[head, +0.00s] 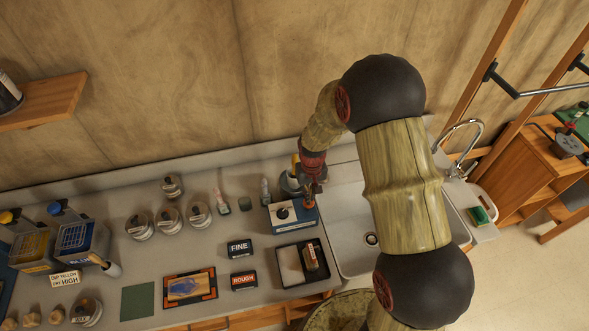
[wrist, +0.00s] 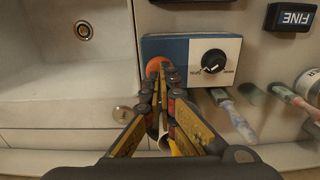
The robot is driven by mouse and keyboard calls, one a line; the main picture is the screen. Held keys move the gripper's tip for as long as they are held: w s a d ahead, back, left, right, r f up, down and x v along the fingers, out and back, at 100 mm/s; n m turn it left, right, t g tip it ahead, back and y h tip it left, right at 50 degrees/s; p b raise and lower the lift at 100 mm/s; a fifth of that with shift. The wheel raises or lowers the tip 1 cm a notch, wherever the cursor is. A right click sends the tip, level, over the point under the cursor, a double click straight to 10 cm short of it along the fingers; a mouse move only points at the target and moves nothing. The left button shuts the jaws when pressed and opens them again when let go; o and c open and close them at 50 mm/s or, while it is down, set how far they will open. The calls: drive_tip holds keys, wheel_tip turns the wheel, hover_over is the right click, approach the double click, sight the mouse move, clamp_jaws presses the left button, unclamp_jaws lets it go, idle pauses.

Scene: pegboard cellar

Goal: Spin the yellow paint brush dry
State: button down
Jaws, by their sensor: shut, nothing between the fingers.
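My gripper (wrist: 162,68) is shut and empty, pointing down at the round orange button (wrist: 154,64) on a blue-and-white control box (wrist: 180,46). The fingertips cover part of the button; I cannot tell whether they press it. The box has a black dial (wrist: 214,61) beside the button. In the head view the box (head: 285,225) stands left of the sink, with my gripper (head: 309,200) over its right end. A grey round pot (head: 288,185) is behind the box. A yellow piece (head: 294,162), perhaps the yellow brush's handle, shows above it, partly hidden by my gripper.
Two other brushes (head: 217,197) (head: 265,190) are left of the pot. Several jars (head: 168,218), FINE (head: 239,248) and ROUGH (head: 244,281) blocks and a black tray (head: 287,275) are nearby. A sign (head: 65,279) reads "DIP YELLOW DRY HIGH". The sink (head: 345,240) is right.

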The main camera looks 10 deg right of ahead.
drive_tip(key=shift+r+p, duration=1.35)
drive_tip(key=shift+r, duration=1.35)
drive_tip(key=s+r+t+b, duration=0.2)
drive_tip(key=s+r+b, duration=0.3)
drive_tip(key=s+b, duration=0.6)
drive_tip(key=s+r+t+b, duration=0.3)
drive_tip(key=s+r+b, duration=0.3)
drive_tip(key=s+b, duration=0.6)
drive_tip(key=shift+s+t, duration=0.25)
drive_tip(key=shift+t, duration=0.05)
drive_tip(key=c, duration=2.6)
unclamp_jaws()
